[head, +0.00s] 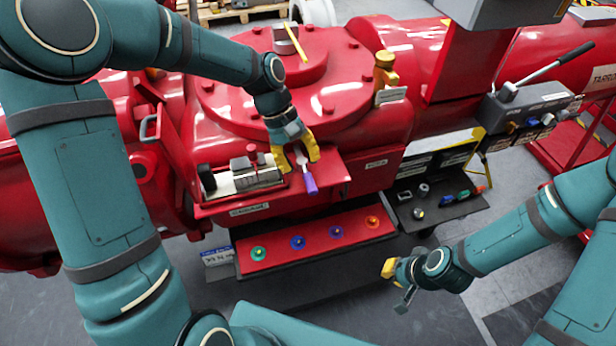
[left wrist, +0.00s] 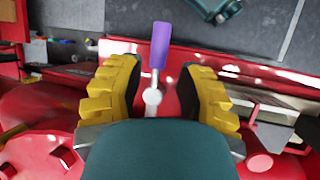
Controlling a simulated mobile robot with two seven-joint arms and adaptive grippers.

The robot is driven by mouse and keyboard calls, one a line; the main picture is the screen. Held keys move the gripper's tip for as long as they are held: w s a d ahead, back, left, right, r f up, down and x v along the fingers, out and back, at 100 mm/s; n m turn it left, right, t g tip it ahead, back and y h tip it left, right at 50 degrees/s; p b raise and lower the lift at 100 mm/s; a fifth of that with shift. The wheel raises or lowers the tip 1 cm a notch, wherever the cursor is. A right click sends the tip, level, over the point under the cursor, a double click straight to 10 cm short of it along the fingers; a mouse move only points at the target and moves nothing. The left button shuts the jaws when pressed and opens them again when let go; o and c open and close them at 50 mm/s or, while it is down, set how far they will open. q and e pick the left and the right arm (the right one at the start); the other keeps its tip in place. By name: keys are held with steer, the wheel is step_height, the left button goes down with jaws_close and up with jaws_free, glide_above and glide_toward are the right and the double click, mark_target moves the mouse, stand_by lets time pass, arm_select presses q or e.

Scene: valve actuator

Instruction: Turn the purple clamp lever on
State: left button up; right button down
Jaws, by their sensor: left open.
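The purple clamp lever (head: 311,184) sticks out toward the front from the red valve body, its white stem leading back to a pivot on the red ledge. In the left wrist view its purple handle (left wrist: 160,45) points up the picture, with the white stem below it. My left gripper (head: 301,158) is open, its yellow fingers on either side of the stem with a gap on both sides. The left wrist view shows the fingers (left wrist: 157,95) flanking the lever. My right gripper (head: 394,282) hangs low at the right, away from the valve; its finger gap is unclear.
A red panel with several colored knobs (head: 297,242) lies below the ledge. A silver clamped cylinder (head: 257,178) sits left of the lever. A dark tray (head: 440,207) with small parts is at the right, and a grey box with a black lever (head: 528,100) stands further right.

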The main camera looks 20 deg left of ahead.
mark_target(308, 179)
arm_select(q)
steer(key=shift+x, duration=2.75)
jaws_close()
